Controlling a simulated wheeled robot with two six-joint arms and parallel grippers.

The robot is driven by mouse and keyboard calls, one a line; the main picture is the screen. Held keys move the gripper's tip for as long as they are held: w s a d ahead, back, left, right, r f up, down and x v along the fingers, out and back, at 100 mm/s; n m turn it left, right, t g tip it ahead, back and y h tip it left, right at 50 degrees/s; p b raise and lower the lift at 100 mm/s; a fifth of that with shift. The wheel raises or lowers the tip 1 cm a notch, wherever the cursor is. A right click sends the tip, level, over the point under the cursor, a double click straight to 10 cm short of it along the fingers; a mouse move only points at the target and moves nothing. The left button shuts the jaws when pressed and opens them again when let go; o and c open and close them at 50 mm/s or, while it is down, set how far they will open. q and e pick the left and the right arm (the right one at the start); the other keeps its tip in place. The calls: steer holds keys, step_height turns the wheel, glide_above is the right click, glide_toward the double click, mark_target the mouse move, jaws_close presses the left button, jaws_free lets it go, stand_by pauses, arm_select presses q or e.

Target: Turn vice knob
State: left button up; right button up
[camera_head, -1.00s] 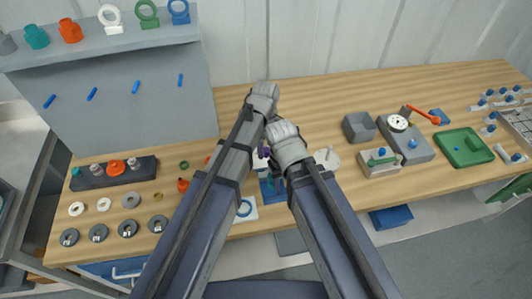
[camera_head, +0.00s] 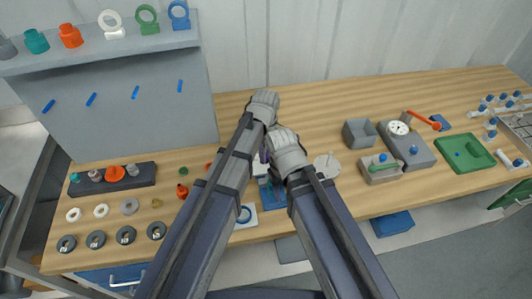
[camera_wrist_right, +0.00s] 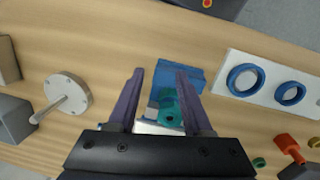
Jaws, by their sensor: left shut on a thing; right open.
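The blue vice (camera_wrist_right: 178,76) with a teal knob (camera_wrist_right: 168,108) shows in the right wrist view; the knob faces the camera. My right gripper (camera_wrist_right: 160,76) is open, its purple fingers on either side of the knob, with gaps visible. In the head view the vice's blue base (camera_head: 273,197) shows between my arms, and the right gripper's fingers are hidden by its arm. My left gripper (camera_head: 264,156) is shut above the vice, by a pale block (camera_head: 261,169); what it grips is mostly hidden.
A white card with blue rings (camera_wrist_right: 265,80) lies beside the vice. A round grey plate with a rod (camera_wrist_right: 66,95) stands on the other side. The back of the wooden table is clear.

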arm_select(q)
jaws_close()
steer(key=m, duration=0.5)
steer(key=shift+m, duration=0.3)
steer(key=m, duration=1.2)
steer(key=shift+m, duration=0.3)
steer(key=m, duration=0.5)
steer(key=shift+m, duration=0.3)
steer(key=o, duration=1.1)
jaws_free()
